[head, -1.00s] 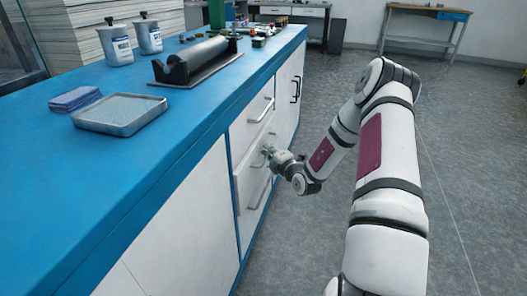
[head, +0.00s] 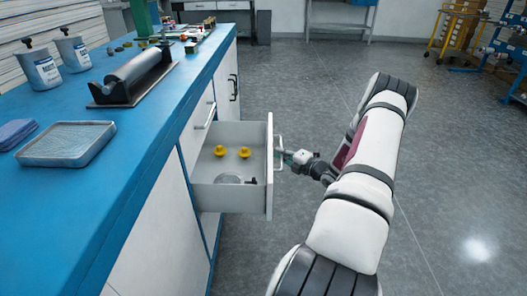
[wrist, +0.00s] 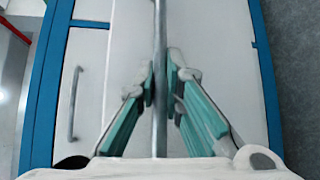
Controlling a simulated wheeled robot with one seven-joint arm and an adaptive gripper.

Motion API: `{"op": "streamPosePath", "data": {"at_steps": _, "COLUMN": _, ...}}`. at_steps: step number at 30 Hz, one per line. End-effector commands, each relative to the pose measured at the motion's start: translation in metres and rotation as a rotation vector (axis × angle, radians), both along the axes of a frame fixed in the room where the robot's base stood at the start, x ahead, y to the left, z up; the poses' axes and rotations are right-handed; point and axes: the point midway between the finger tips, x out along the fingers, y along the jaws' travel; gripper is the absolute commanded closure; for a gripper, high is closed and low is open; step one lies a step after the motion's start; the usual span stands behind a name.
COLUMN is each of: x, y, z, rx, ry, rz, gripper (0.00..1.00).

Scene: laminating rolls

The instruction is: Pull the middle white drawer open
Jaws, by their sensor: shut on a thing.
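The middle white drawer (head: 230,198) stands pulled out from the blue-topped cabinet in the head view. Inside it lie two yellow knobs (head: 244,152), a round clear dish (head: 229,179) and a small dark item (head: 252,181). My gripper (head: 284,158) is at the drawer's front, shut on its metal bar handle (head: 279,146). In the wrist view the handle (wrist: 160,75) runs up the middle between my green-padded fingers (wrist: 160,88), with the white drawer front (wrist: 215,60) behind it. The back of the drawer is hidden under the countertop.
Another white drawer with a bar handle (head: 207,115) is shut above. The grey floor (head: 440,190) to the right is clear.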

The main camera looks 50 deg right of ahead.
Motion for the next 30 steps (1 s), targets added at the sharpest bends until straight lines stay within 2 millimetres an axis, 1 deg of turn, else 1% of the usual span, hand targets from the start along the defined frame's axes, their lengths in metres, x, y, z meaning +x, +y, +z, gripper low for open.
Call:
{"op": "streamPosePath", "data": {"at_steps": 1, "x": -0.008, "y": -0.006, "z": 0.000, "rx": -0.002, "ry": 0.001, "rz": -0.002, "gripper": 1.00}}
{"op": "streamPosePath", "data": {"at_steps": 3, "x": -0.015, "y": -0.011, "z": 0.000, "rx": -0.002, "ry": 0.001, "rz": -0.001, "gripper": 1.00}}
{"op": "streamPosePath", "data": {"at_steps": 9, "x": -0.028, "y": -0.022, "z": 0.000, "rx": -0.001, "ry": 0.000, "rz": 0.001, "gripper": 1.00}}
{"op": "streamPosePath", "data": {"at_steps": 23, "x": -0.031, "y": -0.024, "z": -0.001, "rx": -0.001, "ry": 0.000, "rz": 0.002, "gripper": 1.00}}
{"op": "streamPosePath", "data": {"at_steps": 24, "x": -0.031, "y": -0.024, "z": -0.001, "rx": -0.001, "ry": 0.000, "rz": 0.002, "gripper": 0.89}}
{"op": "streamPosePath", "data": {"at_steps": 26, "x": -0.031, "y": -0.024, "z": 0.000, "rx": -0.001, "ry": 0.000, "rz": 0.002, "gripper": 0.75}}
{"op": "streamPosePath", "data": {"at_steps": 27, "x": -0.031, "y": -0.024, "z": 0.000, "rx": -0.001, "ry": 0.000, "rz": 0.001, "gripper": 0.71}}
{"op": "streamPosePath", "data": {"at_steps": 30, "x": -0.031, "y": -0.024, "z": 0.000, "rx": -0.001, "ry": 0.000, "rz": 0.001, "gripper": 0.71}}
